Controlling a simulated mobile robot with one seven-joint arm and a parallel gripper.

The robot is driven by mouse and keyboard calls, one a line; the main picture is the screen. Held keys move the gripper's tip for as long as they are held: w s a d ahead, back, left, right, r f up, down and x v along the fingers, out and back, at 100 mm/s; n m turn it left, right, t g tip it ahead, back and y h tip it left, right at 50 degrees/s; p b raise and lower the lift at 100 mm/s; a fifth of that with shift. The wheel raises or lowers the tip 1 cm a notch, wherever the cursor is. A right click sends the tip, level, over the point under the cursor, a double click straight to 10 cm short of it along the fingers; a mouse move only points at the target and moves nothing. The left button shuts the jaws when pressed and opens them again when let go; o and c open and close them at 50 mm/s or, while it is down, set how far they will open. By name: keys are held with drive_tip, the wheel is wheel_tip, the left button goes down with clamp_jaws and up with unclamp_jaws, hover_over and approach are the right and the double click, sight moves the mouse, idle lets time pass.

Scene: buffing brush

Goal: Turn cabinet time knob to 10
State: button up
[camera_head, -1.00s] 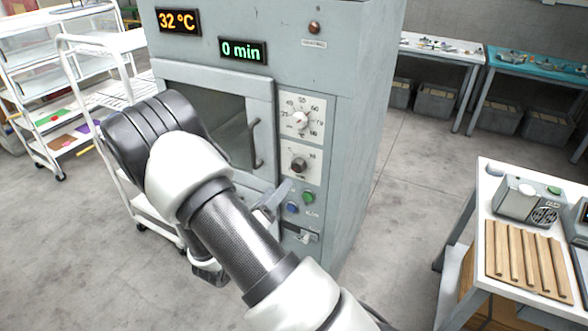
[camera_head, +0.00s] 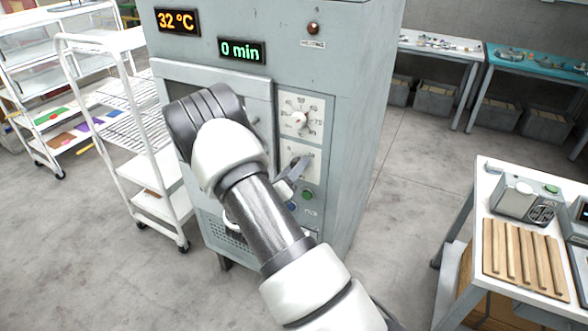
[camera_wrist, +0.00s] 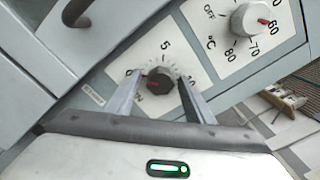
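The cabinet (camera_head: 345,120) shows "0 min" on its green time display (camera_head: 242,51). Its dark time knob (camera_wrist: 160,88) sits on a white dial plate marked 0, 5 and 10 in the wrist view. A red mark on the knob points toward the 0 side. My gripper (camera_wrist: 160,80) is open, with one finger on each side of this knob; I cannot tell whether they touch it. In the head view my gripper (camera_head: 297,168) is at the lower dial plate and hides most of the knob.
The door handle (camera_wrist: 76,12) is at upper left. Green button (camera_head: 307,195) sits below the dials. A side table (camera_head: 484,225) stands at right.

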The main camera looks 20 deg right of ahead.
drive_tip(key=c, duration=0.9)
drive_tip(key=shift+o, duration=0.2)
drive_tip(key=shift+m+b, duration=0.35)
drive_tip(key=shift+m, duration=0.05)
drive_tip(key=shift+m+b, duration=13.05)
drive_tip(key=shift+m, duration=4.45)
